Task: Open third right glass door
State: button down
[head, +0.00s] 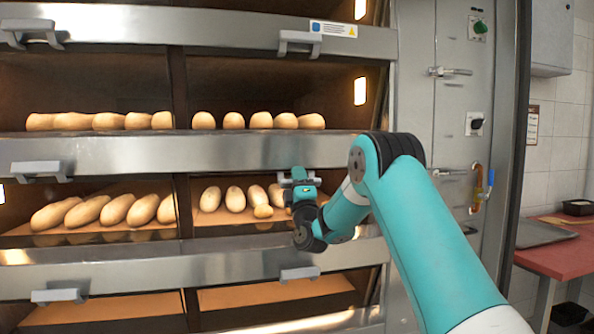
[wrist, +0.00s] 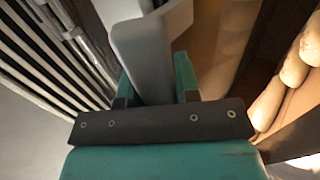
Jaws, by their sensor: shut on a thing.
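The third right glass door (head: 236,205) is on the right side of the oven, under a steel band, with several pale loaves behind it. I cannot tell whether it stands slightly ajar. My gripper (head: 303,185) is at the top of this door, at its handle. The wrist view shows my gripper (wrist: 155,86) with its teal fingers on both sides of the grey handle (wrist: 145,50), shut on it. In the head view my gripper and wrist hide most of that handle and the right part of the door.
Other grey handles stick out above (head: 299,42), left (head: 38,170) and below (head: 300,273). A control column (head: 460,120) with knobs and latches stands right of the doors. A red table (head: 560,245) with a tray is at the far right.

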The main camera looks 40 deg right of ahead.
jog(key=shift+r+y+p, duration=0.4)
jog(key=shift+p, duration=0.65)
jog(key=shift+s+f+g, duration=0.1)
jog(key=shift+f+g, duration=0.15)
jog(key=shift+g, duration=0.05)
jog(key=c, duration=0.8)
grip_release()
jog(key=shift+c, duration=0.2)
jog(key=shift+s+a+f+b, duration=0.2)
jog(key=shift+f+b, duration=0.1)
jog(key=shift+f, duration=0.1)
jog(key=b+v, duration=0.7)
jog(key=v, duration=0.9)
jog(key=shift+s+b, duration=0.3)
jog(key=shift+b, duration=0.05)
